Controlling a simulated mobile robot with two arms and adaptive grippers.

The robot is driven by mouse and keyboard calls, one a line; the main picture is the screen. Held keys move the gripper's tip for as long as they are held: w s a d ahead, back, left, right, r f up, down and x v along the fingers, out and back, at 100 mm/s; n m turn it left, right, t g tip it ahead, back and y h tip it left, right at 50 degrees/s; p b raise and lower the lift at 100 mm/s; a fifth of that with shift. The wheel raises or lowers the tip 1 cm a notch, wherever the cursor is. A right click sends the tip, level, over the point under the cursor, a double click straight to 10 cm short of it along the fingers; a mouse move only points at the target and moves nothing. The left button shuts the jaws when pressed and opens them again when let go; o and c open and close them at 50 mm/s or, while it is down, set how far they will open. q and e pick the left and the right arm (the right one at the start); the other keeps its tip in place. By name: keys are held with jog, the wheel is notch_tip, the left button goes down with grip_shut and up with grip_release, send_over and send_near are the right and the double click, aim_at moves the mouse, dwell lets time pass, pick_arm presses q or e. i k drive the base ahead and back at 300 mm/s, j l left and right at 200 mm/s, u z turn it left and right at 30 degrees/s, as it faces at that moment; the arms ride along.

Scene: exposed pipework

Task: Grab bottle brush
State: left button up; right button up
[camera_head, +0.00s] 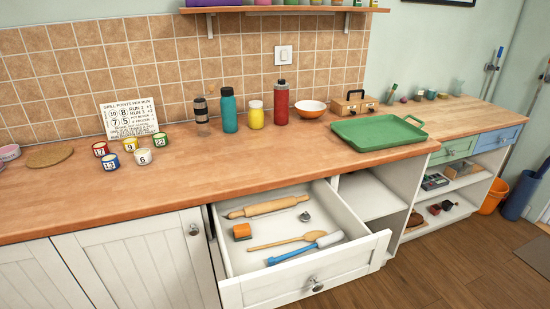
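The open drawer (314,277) in the white cabinet holds a long tool with a blue handle and a pale, whitish head (330,239), which looks like the bottle brush. It lies flat near the drawer's front, slanting up to the right. A wooden spoon (280,243) lies just behind it, close alongside. A rolling pin (267,207), a small orange-and-brown block (242,231) and a small metal item (304,216) lie farther back. Neither of my grippers shows in the head view.
The wooden counter (190,185) above the drawer carries numbered cups (143,156), several bottles (229,110), an orange-and-white bowl (311,108) and a green tray (380,132). The drawer juts out over the floor (430,270). Open shelves (372,197) stand to its right.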

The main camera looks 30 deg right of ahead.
aim_at(329, 239)
jog(key=z, duration=1.35)
jog(key=i+j+z, duration=0.2)
jog(key=j+z, duration=0.25)
jog(key=j, duration=0.3)
jog(key=i+j+z, duration=0.1)
jog(key=j+z, duration=0.35)
jog(key=j, duration=0.3)
jog(key=j+z, duration=0.45)
jog(key=j, duration=0.3)
